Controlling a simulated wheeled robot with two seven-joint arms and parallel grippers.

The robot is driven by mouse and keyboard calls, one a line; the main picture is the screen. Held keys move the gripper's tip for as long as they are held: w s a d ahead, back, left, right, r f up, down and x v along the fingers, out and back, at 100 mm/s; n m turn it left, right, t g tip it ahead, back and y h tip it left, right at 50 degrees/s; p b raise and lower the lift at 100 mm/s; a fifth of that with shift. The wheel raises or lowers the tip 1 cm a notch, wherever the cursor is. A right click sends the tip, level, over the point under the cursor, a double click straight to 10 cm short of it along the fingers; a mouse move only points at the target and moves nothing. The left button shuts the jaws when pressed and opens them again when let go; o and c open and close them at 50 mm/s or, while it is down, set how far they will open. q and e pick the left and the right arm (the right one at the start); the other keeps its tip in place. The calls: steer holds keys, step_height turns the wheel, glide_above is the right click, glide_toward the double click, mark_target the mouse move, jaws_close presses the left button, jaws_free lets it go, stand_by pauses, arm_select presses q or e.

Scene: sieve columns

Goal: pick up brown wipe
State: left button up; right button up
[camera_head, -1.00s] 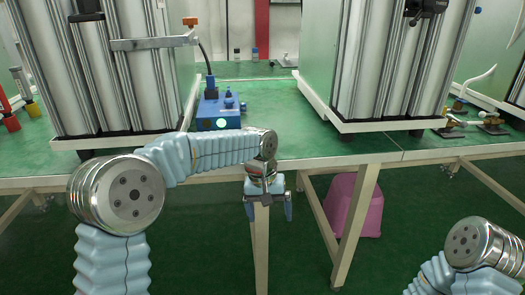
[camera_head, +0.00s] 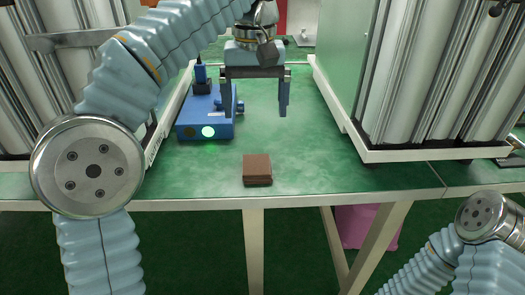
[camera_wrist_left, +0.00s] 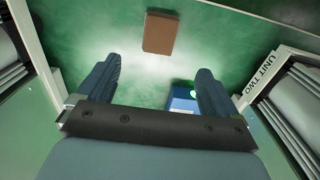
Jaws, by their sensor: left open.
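The brown wipe (camera_head: 257,169) is a small folded brown block lying on the green table top (camera_head: 310,165) near its front edge. It also shows in the left wrist view (camera_wrist_left: 160,32), ahead of the fingertips. My left gripper (camera_head: 255,112) is open and empty above the table. Its fingers point down, farther back than the wipe and apart from it. In the left wrist view the two blue-grey fingers (camera_wrist_left: 157,80) are spread wide. My right arm shows at the lower right, but its gripper is not in view.
A blue device (camera_head: 207,118) with a lit round face stands left of the wipe, close to my left gripper. Sieve column units with white base frames (camera_head: 420,153) stand on both sides. The table between them is mostly clear. A pink bin (camera_head: 355,228) is under the table.

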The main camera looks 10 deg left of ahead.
arm_select(q)
steer(key=b, duration=0.3)
glide_above(256, 164)
step_height(256, 164, down, 8)
steer(key=shift+r, duration=0.2)
step_height(256, 164, down, 6)
steer(key=shift+b, duration=1)
steer(key=c, duration=1.1)
step_height(256, 164, up, 10)
steer(key=p, duration=0.3)
